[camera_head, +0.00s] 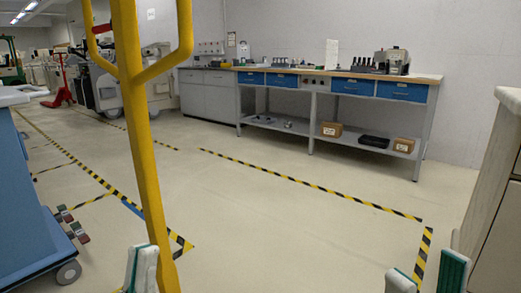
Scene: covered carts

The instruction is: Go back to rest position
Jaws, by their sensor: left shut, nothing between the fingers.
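My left gripper (141,268) shows at the bottom edge of the head view, left of centre. Its pale, green-edged fingers are together, with nothing between them. My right gripper (427,275) shows at the bottom right. Its two fingers stand apart with bare floor between them, so it is open and empty. Only the upper parts of both grippers are in view.
A yellow forked post (138,120) rises close beside my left gripper. A blue wheeled cart (30,215) stands at the left. A pale cabinet (492,190) is at the right edge. A workbench (330,75) lines the back wall. The striped middle floor is clear.

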